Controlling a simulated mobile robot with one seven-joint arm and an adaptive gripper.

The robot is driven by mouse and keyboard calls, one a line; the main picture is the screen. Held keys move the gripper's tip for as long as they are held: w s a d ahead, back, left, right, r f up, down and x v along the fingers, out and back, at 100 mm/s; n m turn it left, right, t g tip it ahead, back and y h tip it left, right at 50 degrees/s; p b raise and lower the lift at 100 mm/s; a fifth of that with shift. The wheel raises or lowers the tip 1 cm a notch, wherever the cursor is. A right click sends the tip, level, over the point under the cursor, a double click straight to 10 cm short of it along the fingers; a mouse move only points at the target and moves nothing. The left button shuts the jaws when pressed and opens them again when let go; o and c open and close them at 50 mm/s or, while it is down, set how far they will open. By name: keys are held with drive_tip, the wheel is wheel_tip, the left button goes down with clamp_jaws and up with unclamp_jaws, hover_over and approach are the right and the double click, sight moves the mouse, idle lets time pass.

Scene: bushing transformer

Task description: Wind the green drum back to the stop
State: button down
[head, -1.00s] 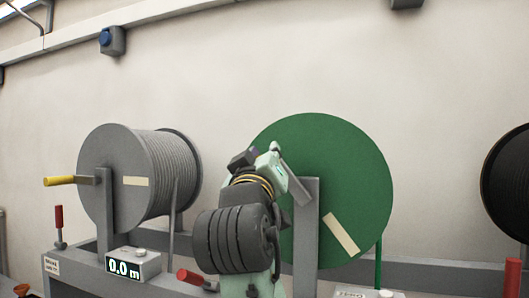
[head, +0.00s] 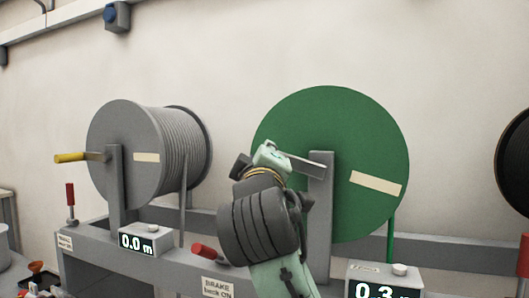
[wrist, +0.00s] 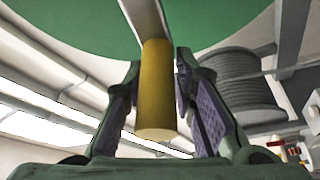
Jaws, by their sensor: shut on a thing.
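The green drum (head: 300,115) stands upright on the bench frame, with a cream stripe (head: 375,183) slanting slightly down to the right of its hub. A grey post (head: 320,210) stands before it. Its grey crank arm (head: 300,165) points left and slightly up. In the wrist view, my gripper (wrist: 160,85) is shut on the yellow crank handle (wrist: 156,100), which sits between the two fingers. In the head view my wrist hides the handle. The counter (head: 378,290) below the drum, cut off at the bottom edge, appears to read 0.3.
A grey drum (head: 125,145) with a yellow handle (head: 70,157) stands left, its counter (head: 137,241) reading 0.0 m. A red lever (head: 207,252) lies tilted above a brake label (head: 218,289), close to my arm. A black drum (head: 515,165) is at the right edge.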

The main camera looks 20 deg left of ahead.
drive_tip(key=shift+w+d+f, duration=0.1)
drive_tip(key=shift+w+f, duration=0.05)
drive_tip(key=c, duration=1.4)
unclamp_jaws()
drive_tip(key=shift+s+d, duration=0.1)
drive_tip(key=shift+s, duration=0.4)
drive_tip(key=v, duration=1.1)
